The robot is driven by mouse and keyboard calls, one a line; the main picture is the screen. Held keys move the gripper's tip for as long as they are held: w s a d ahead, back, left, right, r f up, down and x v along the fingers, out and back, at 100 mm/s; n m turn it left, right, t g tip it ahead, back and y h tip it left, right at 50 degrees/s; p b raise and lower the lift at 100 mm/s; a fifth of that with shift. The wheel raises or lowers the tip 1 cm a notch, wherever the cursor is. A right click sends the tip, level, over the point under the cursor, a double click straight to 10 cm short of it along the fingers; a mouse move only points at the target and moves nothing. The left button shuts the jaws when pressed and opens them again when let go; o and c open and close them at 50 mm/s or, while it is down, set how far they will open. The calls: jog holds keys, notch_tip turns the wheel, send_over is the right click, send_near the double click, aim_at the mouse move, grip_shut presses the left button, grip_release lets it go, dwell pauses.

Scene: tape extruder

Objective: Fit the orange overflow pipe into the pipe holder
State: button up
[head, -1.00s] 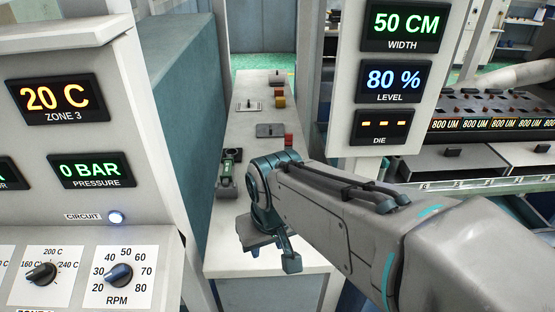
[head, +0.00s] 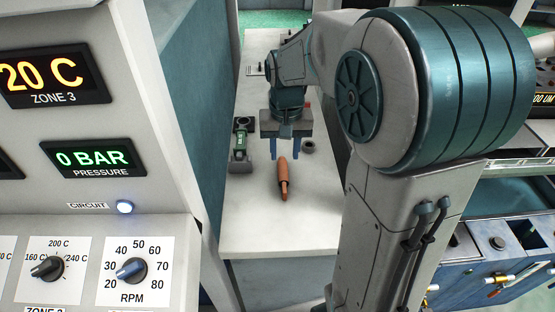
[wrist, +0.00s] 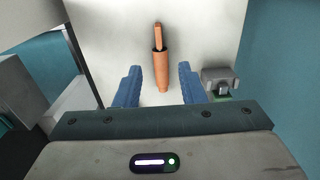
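The orange overflow pipe (head: 283,178) lies on the white bench top, its thinner end toward me. It also shows in the wrist view (wrist: 161,68), ahead of the fingers and roughly centred between them. My gripper (head: 285,152) is open and empty, with its two blue fingers apart just beyond the pipe's thicker end. The open fingers also show in the wrist view (wrist: 158,84).
The control panel (head: 90,190) rises at the left. The bench's near part is clear around the pipe.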

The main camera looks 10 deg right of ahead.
send_over(284, 185)
jog(key=f, duration=0.9)
jog(key=shift+a+b, duration=0.2)
jog(key=shift+b, duration=0.1)
jog(key=shift+d+f, duration=0.2)
jog(key=shift+f, duration=2.4)
grip_shut()
